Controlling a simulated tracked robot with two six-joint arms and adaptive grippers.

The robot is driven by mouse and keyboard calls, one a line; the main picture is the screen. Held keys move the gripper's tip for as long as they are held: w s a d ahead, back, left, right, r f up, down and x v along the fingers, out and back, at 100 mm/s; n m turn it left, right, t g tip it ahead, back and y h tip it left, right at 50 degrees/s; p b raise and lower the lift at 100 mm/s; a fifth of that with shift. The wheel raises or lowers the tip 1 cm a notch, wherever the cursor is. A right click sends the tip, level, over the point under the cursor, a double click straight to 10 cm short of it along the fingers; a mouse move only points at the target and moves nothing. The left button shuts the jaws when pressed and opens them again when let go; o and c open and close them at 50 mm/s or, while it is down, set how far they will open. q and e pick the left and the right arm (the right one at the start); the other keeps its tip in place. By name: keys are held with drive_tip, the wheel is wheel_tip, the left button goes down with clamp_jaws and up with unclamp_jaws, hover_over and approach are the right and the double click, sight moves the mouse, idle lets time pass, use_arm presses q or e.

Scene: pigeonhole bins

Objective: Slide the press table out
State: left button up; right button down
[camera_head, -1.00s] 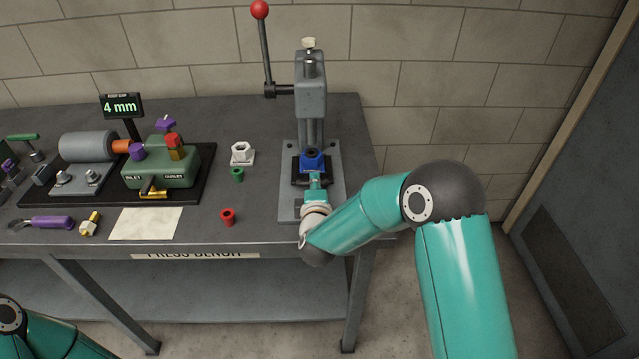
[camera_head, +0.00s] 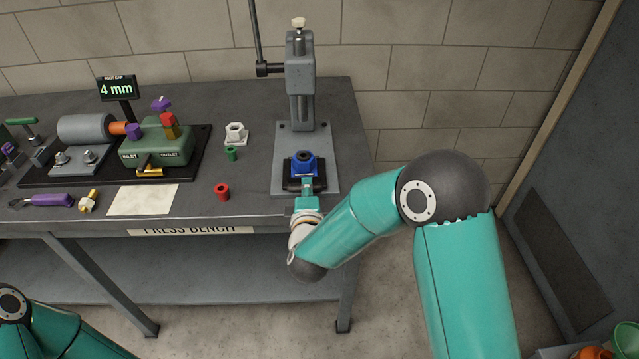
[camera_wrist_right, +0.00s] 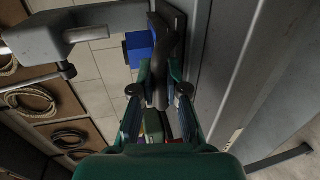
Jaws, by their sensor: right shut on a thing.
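The press table (camera_head: 319,180) is a dark plate at the front of the press's grey base, with a blue block (camera_head: 301,164) on top. My right gripper (camera_head: 306,187) reaches it from the front and is shut on its dark handle. In the right wrist view the handle (camera_wrist_right: 162,90) lies between the two fingers of my right gripper (camera_wrist_right: 160,82), and the blue block (camera_wrist_right: 138,48) shows beyond. The press column (camera_head: 301,75) stands behind the table. My left gripper is out of view; only part of that arm shows at lower left.
A red bushing (camera_head: 222,192), a green bushing (camera_head: 231,154) and a white nut-shaped part (camera_head: 236,134) stand left of the press. A paper sheet (camera_head: 143,200) and a green valve block (camera_head: 156,147) are further left. The bench's front edge lies below the press.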

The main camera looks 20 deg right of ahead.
drive_tip(key=shift+a+f, duration=0.25)
drive_tip(key=shift+a, duration=0.05)
drive_tip(key=c, duration=1.4)
unclamp_jaws()
drive_tip(key=shift+d, duration=0.1)
drive_tip(key=shift+c, duration=0.2)
drive_tip(key=shift+d, duration=0.1)
drive_tip(key=shift+r, duration=0.1)
drive_tip(key=v, duration=1.2)
